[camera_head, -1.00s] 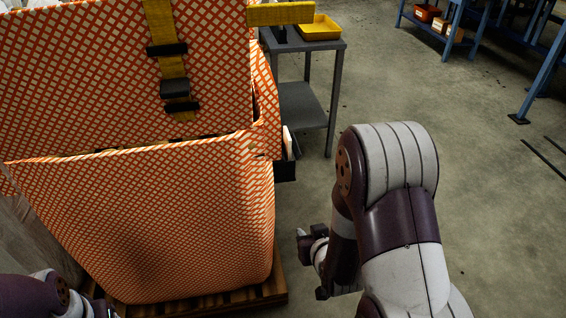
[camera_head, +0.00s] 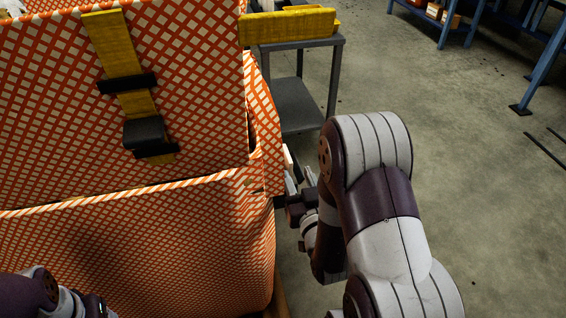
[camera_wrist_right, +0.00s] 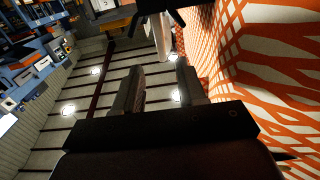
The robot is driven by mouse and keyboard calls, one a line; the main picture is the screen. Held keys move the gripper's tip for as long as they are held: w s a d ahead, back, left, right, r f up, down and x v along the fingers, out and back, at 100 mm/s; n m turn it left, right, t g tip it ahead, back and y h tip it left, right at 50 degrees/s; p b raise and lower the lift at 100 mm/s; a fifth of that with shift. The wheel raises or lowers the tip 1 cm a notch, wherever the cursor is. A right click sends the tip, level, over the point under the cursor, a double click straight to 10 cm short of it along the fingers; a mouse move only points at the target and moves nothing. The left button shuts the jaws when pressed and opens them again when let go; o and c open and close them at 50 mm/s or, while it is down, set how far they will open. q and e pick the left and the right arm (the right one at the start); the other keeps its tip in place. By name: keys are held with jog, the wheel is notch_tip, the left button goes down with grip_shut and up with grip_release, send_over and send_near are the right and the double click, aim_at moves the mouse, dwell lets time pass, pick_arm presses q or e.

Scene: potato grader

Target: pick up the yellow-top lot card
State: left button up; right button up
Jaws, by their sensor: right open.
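A white card-like piece (camera_head: 288,158) stands at the right side of the orange-and-cream bin, partly hidden by the bin and my right gripper. White sheets (camera_wrist_right: 160,36) also show in the right wrist view, just beyond the fingertips and below a black holder (camera_wrist_right: 150,6). I cannot make out a yellow top on them. My right gripper (camera_head: 291,192) is close beside the bin's side, just below the white piece. In the wrist view its two fingers (camera_wrist_right: 160,80) are apart with nothing between them. Part of my left arm shows at the lower left; its gripper does not show.
The large patterned bin (camera_head: 130,240) fills the left, with a yellow strap (camera_head: 130,62) and black buckles. A yellow bar (camera_head: 287,27) juts right above a grey cart (camera_head: 292,104). Blue racks (camera_head: 538,75) stand at the upper right.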

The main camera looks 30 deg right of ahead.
jog(key=b+x, duration=0.1)
jog(key=x, duration=0.4)
jog(key=b+x, duration=0.2)
jog(key=x, duration=0.3)
jog(key=shift+a+f, duration=0.2)
jog(key=shift+a, duration=0.05)
jog(key=shift+w, duration=0.25)
jog(key=shift+r, duration=0.15)
grip_shut()
